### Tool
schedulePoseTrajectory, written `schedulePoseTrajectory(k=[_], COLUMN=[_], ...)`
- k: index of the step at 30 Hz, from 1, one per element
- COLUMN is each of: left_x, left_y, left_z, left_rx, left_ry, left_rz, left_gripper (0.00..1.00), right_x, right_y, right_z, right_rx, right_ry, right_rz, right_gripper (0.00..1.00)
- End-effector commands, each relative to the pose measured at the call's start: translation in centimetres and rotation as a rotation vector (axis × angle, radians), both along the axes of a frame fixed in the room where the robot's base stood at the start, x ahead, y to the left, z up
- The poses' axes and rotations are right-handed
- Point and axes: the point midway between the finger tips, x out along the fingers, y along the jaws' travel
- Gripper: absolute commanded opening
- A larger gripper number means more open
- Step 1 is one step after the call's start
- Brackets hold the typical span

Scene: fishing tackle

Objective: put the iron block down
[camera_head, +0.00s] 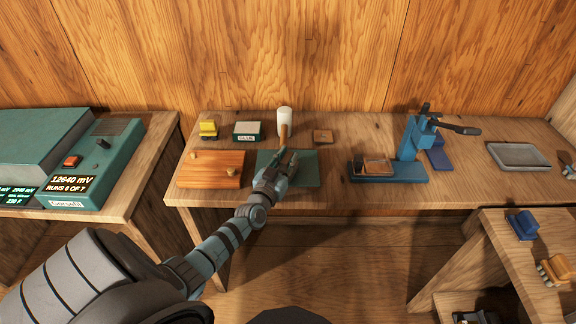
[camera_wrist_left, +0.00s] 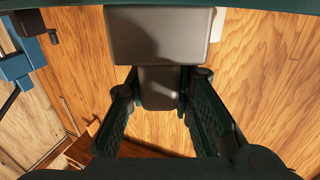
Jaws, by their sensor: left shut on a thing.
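My left gripper (camera_head: 282,166) is over the green mat (camera_head: 306,178) on the workbench, in front of the mallet. In the left wrist view its two dark fingers (camera_wrist_left: 162,90) are shut on a grey block (camera_wrist_left: 155,36), which I take to be the iron block. The block has a wide part and a narrower grey part between the fingers. In the head view the block is mostly hidden by the gripper. I cannot tell whether it touches the mat. My right gripper is not in view.
A white-headed mallet (camera_head: 284,122) stands behind the mat. An orange wooden board (camera_head: 222,172) lies left of it. A yellow item (camera_head: 208,129), a small labelled box (camera_head: 247,131) and a wooden block (camera_head: 323,136) are behind. A blue press (camera_head: 412,142) and a grey tray (camera_head: 518,155) stand right.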

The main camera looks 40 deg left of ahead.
Motion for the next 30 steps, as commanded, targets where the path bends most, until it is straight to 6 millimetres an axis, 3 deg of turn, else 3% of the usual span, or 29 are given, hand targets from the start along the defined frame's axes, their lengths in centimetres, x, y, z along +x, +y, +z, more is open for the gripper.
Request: schedulePoseTrajectory(k=[6, 7, 10, 20, 25, 30], left_x=[-0.1, -0.1, -0.1, -0.1, -2.4, -6.5], left_y=[0.0, 0.0, 0.0, -0.1, -0.7, -1.7], left_z=[0.0, 0.0, 0.0, 0.4, 0.5, 0.6], left_rx=[-0.001, -0.002, -0.002, -0.002, -0.002, -0.001], left_ry=[0.005, 0.007, 0.007, 0.006, 0.009, 0.009], left_rz=[0.0, 0.0, 0.0, -0.001, -0.001, -0.001], left_gripper=[0.0, 0.26, 0.41, 0.41, 0.41, 0.41], right_x=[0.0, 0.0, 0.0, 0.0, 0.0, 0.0], right_y=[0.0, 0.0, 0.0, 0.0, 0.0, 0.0], right_z=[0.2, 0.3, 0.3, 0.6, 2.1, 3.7], right_rx=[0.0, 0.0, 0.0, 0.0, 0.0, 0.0], right_ry=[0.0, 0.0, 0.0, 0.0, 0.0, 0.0], right_rz=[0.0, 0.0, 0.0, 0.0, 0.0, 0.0], right_gripper=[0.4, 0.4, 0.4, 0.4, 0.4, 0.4])
